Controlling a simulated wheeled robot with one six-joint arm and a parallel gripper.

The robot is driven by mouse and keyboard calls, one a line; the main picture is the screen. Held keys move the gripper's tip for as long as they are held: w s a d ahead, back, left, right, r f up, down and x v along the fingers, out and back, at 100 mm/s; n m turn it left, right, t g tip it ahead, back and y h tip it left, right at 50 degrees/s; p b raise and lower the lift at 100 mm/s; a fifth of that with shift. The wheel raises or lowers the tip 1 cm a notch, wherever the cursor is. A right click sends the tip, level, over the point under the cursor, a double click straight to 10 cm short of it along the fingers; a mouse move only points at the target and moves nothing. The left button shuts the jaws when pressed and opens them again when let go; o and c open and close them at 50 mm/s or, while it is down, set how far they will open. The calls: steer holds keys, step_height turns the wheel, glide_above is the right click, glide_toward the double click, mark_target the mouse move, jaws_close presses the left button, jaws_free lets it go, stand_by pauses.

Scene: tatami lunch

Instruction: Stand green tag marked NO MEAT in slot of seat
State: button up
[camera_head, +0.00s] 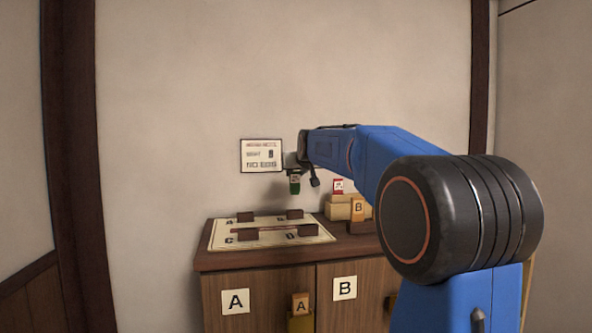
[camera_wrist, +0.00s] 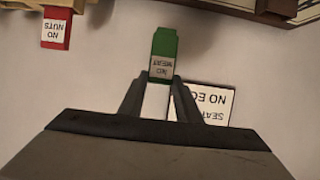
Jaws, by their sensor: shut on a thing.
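The green tag (camera_wrist: 165,43) has a white label reading NO MEAT and is held between the fingers of my gripper (camera_wrist: 160,90) in the wrist view. In the head view my gripper (camera_head: 299,170) holds the green tag (camera_head: 294,184) in the air, above the back of the cabinet top and in front of the wall. The seat board (camera_head: 222,238) is a pale sheet on the cabinet, lettered A, C and D, with part of the lettering hard to read. Dark slotted blocks stand on it, such as one by C (camera_head: 247,235) and one by D (camera_head: 308,230). The slots themselves are too small to make out.
A wall card (camera_head: 261,155) mentions a seat and NO EGG. A red NO NUTS tag (camera_wrist: 56,28) stands in a wooden holder (camera_head: 340,208) right of the board. An orange B tag (camera_head: 357,209) stands nearby. Cabinet doors (camera_head: 250,300) carry A and B labels.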

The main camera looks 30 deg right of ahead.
mark_target(295, 193)
steer(key=shift+f, duration=2.2)
steer(key=shift+s+f, duration=0.1)
steer(key=shift+f, duration=1.55)
stand_by(1.3)
steer(key=o, duration=1.7)
steer(key=shift+o, duration=0.2)
steer(key=shift+r, duration=3.5)
